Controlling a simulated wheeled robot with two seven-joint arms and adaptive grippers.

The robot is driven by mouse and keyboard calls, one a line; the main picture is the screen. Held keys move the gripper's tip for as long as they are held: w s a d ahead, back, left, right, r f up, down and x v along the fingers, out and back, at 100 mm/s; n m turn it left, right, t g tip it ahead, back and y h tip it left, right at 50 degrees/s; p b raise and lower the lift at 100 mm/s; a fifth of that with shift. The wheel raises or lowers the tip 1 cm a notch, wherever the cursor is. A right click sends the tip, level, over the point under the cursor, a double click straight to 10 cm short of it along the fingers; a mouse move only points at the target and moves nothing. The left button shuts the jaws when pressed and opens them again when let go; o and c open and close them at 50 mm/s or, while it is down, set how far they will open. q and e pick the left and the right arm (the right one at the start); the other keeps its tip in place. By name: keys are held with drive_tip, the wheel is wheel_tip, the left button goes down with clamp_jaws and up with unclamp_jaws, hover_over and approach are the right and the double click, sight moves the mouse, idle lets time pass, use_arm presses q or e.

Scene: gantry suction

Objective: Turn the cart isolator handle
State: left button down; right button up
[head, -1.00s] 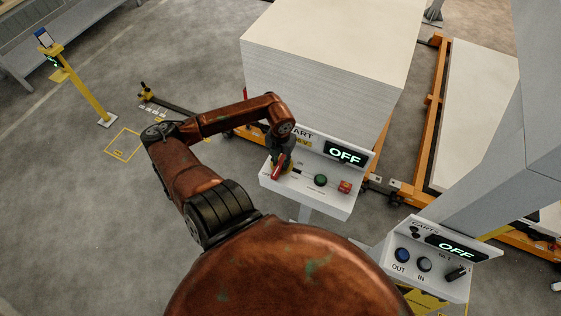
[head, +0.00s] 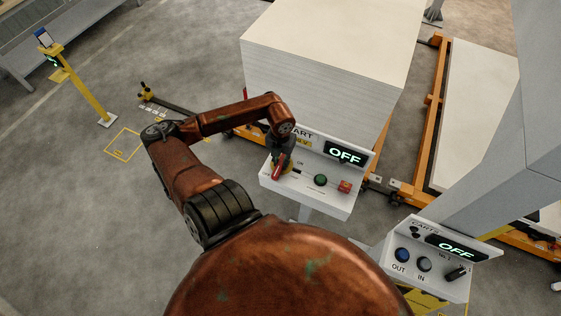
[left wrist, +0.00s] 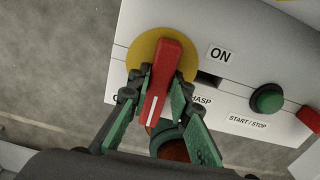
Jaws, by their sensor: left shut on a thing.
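The red isolator handle (left wrist: 158,82) sits on a round yellow plate (left wrist: 176,48) on the white cart control box (left wrist: 225,25). In the left wrist view its white line points down, slightly left, away from the "ON" label (left wrist: 219,54). My left gripper (left wrist: 158,92) is shut on the handle, one green-padded finger on each side. In the head view the handle (head: 278,165) shows at the left end of the box, partly hidden by my gripper (head: 279,160). The box display (head: 345,154) reads "OFF". My right gripper is not in view.
A green START/STOP button (head: 320,180) and a red button (head: 345,187) sit right of the handle. A second panel (head: 455,287) with knobs stands at lower right, its display reading "OFF". A tall white sheet stack (head: 315,85) stands behind the box.

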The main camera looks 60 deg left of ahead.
use_arm(q)
drive_tip(key=n, duration=0.4)
drive_tip(key=shift+w+n, duration=0.15)
drive_tip(key=shift+n, duration=0.15)
drive_tip(key=n, duration=0.4)
drive_tip(key=shift+w+d, duration=0.15)
drive_tip(key=shift+w, duration=0.1)
drive_tip(key=n, duration=0.5)
drive_tip(key=shift+w+r+p, duration=0.1)
drive_tip(key=shift+w+p, duration=0.1)
drive_tip(key=shift+p, duration=0.1)
drive_tip(key=shift+w+n+p, duration=0.15)
drive_tip(key=shift+n+p, duration=0.15)
drive_tip(key=shift+n, duration=1.6)
drive_tip(key=c, duration=1.8)
unclamp_jaws()
drive_tip(key=shift+o, duration=0.2)
wheel_tip(320, 180, up, 12)
